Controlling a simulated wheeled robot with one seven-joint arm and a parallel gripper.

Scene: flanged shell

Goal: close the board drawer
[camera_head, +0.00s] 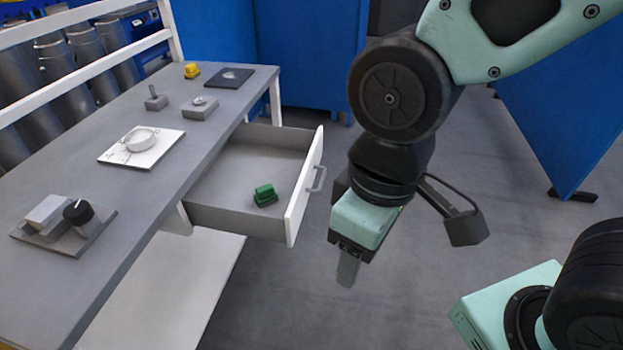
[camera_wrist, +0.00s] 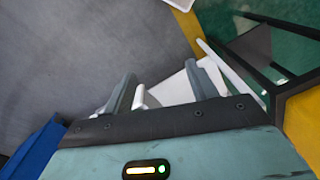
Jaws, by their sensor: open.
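The board drawer (camera_head: 225,185) is pulled out from under the grey board table (camera_head: 120,215). Its white front panel (camera_head: 299,205) faces right and carries a grey bar handle (camera_head: 318,179). A green block-like piece (camera_head: 265,192) lies inside the drawer. My gripper (camera_head: 348,272) hangs pointing down, to the right of the drawer front and lower in the picture, with a visible gap between them. In the wrist view my gripper (camera_wrist: 160,88) shows two fingers spread apart, open. White surfaces show near and between the fingers; I cannot tell which part they belong to.
On the table stand a black knob unit (camera_head: 77,213), a white plate with a round dial (camera_head: 140,146), small grey fixtures (camera_head: 200,107) and a yellow piece (camera_head: 192,71). Blue panels (camera_head: 560,90) stand behind.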

